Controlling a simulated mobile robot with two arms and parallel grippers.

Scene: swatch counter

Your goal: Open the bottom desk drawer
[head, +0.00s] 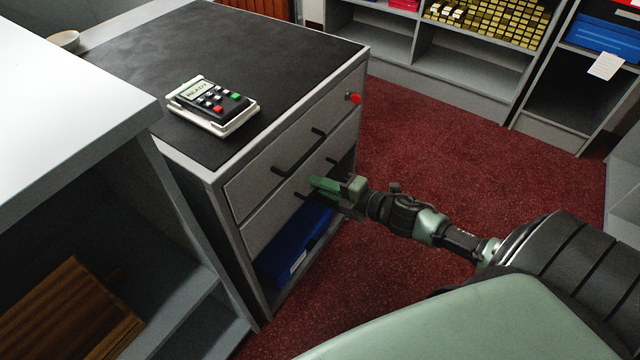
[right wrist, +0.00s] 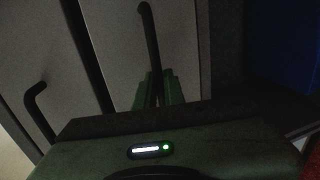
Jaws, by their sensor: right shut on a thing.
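The grey desk has two stacked drawers in its front. The top drawer (head: 264,177) has a black bar handle (head: 298,152) and looks shut. The bottom drawer (head: 268,222) looks flush with the desk front. My right gripper (head: 322,186), with green fingers, is at the bottom drawer's handle and hides its middle. In the right wrist view, that black handle (right wrist: 150,35) runs down between the green fingers (right wrist: 158,90), which are shut on it. The top drawer's handle (right wrist: 36,108) stands free at the left there. My left gripper is not in view.
A blue bin (head: 292,247) sits in the open space under the bottom drawer. A card reader (head: 212,105) lies on the dark desk top (head: 250,45). A white counter (head: 70,90) stands at the left. Red carpet (head: 430,140) before the drawers is clear except for my arm.

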